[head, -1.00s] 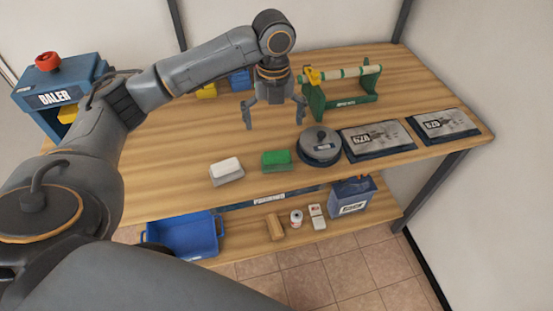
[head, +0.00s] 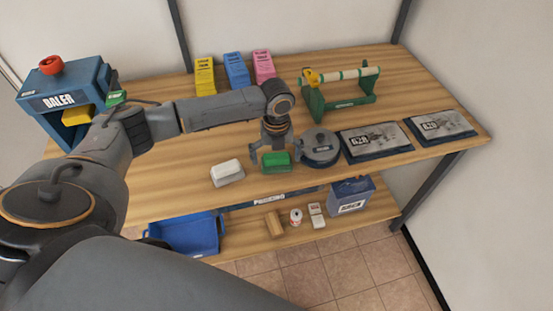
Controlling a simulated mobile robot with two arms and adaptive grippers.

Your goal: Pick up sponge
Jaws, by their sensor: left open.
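A green block (head: 276,167), which looks like the sponge, lies near the front edge of the wooden table (head: 160,190). My left gripper (head: 276,157) is open and points down just above and behind it. One finger is at each side of the block. I cannot tell whether the fingers touch it. A white block on a grey base (head: 227,172) lies to the left of the green one. My right gripper is not in view.
A round grey tin (head: 320,148) stands close to the right of the green block. Beyond it are two grey packets (head: 375,141) and a green roll holder (head: 338,95). A blue baler (head: 62,92) and coloured boxes (head: 237,70) stand at the back. A lower shelf (head: 245,240) holds several things.

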